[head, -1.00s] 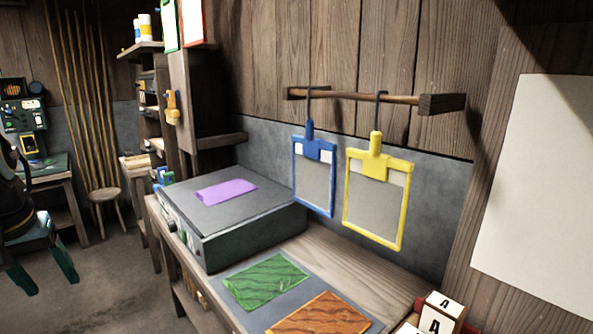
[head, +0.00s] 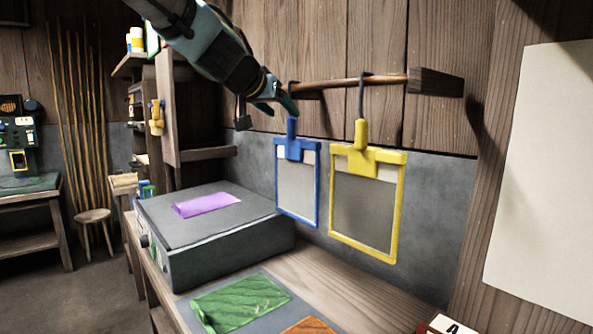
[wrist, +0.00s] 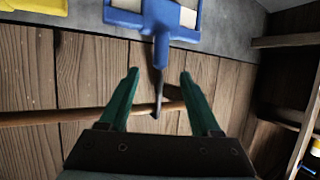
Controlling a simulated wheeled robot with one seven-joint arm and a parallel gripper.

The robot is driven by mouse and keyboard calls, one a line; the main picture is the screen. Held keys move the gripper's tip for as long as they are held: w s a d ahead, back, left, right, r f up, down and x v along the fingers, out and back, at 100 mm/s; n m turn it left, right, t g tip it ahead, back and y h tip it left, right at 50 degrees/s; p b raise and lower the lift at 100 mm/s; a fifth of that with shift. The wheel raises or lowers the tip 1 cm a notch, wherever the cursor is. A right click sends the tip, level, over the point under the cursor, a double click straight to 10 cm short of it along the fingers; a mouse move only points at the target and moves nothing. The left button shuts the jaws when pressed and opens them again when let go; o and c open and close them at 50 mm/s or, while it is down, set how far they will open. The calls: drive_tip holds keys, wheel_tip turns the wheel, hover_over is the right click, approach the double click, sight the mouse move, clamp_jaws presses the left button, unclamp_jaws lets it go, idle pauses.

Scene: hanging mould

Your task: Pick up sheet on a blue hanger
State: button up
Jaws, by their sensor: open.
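The blue hanger (head: 293,150) hangs by its dark hook from a wooden rod, with a grey sheet (head: 297,190) in its blue frame. My gripper (head: 283,106) is up at the rod, close to the blue hanger's hook and handle. In the wrist view my gripper (wrist: 159,78) has its two green fingers spread wide and empty. The blue hanger (wrist: 152,22) shows upside down there, its handle and dark hook lying between the fingers, not visibly touched by either. The sheet is mostly out of the wrist view.
The yellow hanger (head: 366,155) with its sheet hangs just right of the blue one. The wooden rod (head: 385,81) runs along the plank wall to a bracket. Below are a grey box (head: 215,238) with a purple sheet (head: 207,204) and a green sheet (head: 240,302) on the bench.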

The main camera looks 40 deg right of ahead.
sight(290, 118)
drive_tip(key=shift+p+x, duration=0.65)
drive_tip(key=shift+x, duration=2.8)
drive_tip(key=shift+c, duration=0.2)
clamp_jaws()
